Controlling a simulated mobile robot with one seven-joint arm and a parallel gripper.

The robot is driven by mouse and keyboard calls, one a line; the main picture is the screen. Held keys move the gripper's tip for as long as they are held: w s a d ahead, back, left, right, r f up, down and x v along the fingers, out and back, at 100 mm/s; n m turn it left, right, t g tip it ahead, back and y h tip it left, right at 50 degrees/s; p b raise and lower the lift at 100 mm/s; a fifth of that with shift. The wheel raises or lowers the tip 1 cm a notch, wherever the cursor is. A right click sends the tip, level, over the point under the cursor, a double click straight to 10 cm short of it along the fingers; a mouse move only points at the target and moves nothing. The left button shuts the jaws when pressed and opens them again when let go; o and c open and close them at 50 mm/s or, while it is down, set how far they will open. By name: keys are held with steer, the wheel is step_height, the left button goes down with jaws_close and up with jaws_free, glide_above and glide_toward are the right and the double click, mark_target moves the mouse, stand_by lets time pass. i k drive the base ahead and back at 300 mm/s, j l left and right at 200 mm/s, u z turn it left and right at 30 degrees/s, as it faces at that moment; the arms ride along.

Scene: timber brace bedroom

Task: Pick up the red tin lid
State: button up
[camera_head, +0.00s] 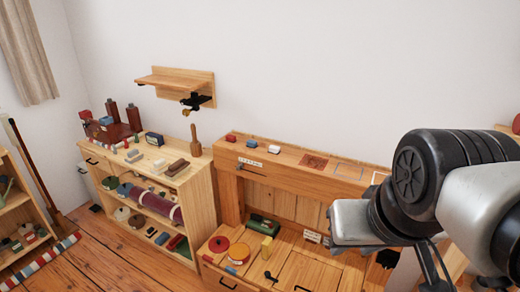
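Either could be the red tin lid; at this size I cannot tell which. My arm reaches in from the right edge. Its grey end part, which seems to be my gripper (352,222), is over the right part of the bench, well right of both discs. Its fingers cannot be made out, and I see nothing held.
A green box (263,225), a yellow block (266,247) and small dark items share the low bench top. A raised ledge (290,157) with small blocks runs behind it. A crowded shelf unit (203,205) stands to the left, with a wall shelf (168,82) above.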

mark_target(219, 245)
steer(key=i+j+z, duration=0.4)
steer(key=j, duration=0.25)
steer(key=j+z, duration=0.25)
steer(key=i+j+z, duration=0.1)
steer(key=j, duration=0.5)
steer(key=i+j+z, duration=0.1)
steer(key=j, duration=0.5)
steer(key=i+j, duration=0.1)
steer(key=j, duration=0.75)
steer(key=i+j, duration=0.15)
steer(key=j, duration=0.3)
steer(key=i+j, duration=0.1)
steer(key=j, duration=0.35)
